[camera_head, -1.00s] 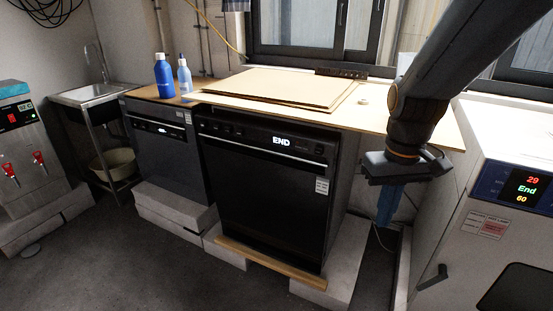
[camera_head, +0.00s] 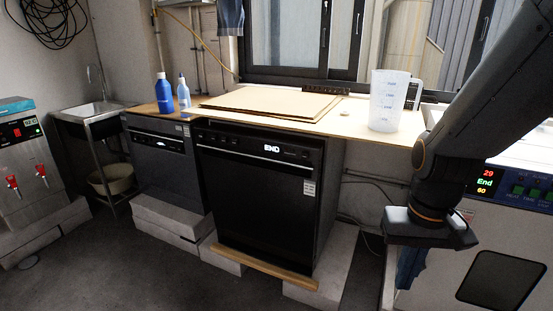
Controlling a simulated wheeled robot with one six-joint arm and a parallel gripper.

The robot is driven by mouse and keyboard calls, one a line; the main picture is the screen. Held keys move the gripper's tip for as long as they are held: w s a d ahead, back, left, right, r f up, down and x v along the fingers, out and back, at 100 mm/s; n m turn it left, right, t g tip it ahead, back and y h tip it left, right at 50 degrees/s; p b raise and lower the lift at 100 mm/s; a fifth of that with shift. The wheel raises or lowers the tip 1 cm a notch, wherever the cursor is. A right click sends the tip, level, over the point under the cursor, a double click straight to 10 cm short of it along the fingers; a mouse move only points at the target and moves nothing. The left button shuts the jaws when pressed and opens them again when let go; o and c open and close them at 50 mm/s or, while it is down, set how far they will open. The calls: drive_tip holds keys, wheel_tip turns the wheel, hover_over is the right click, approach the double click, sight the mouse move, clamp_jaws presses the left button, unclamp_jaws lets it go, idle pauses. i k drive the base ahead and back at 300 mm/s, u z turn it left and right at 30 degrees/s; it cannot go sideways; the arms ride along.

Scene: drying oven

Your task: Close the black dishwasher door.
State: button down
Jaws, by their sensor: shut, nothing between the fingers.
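The black dishwasher (camera_head: 262,200) stands below the wooden counter, left of centre, with a lit "END" display on its top panel. Its door is upright, and I see no open gap around it from here. My gripper (camera_head: 410,268) hangs at the lower right, well to the right of the dishwasher and apart from it, in front of the white oven. Its dark blue fingers point down, are shut and hold nothing.
A grey dishwasher (camera_head: 162,165) stands to the left. The wooden counter (camera_head: 365,142) carries a clear measuring jug (camera_head: 388,100), boards and blue bottles. The white oven (camera_head: 440,275) with a lit display is at right. A wooden strip (camera_head: 262,266) and blocks lie below the dishwasher. The floor in front is clear.

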sight(260, 189)
drive_tip(key=z, duration=0.2)
drive_tip(key=i, duration=0.9)
drive_tip(key=u, duration=0.15)
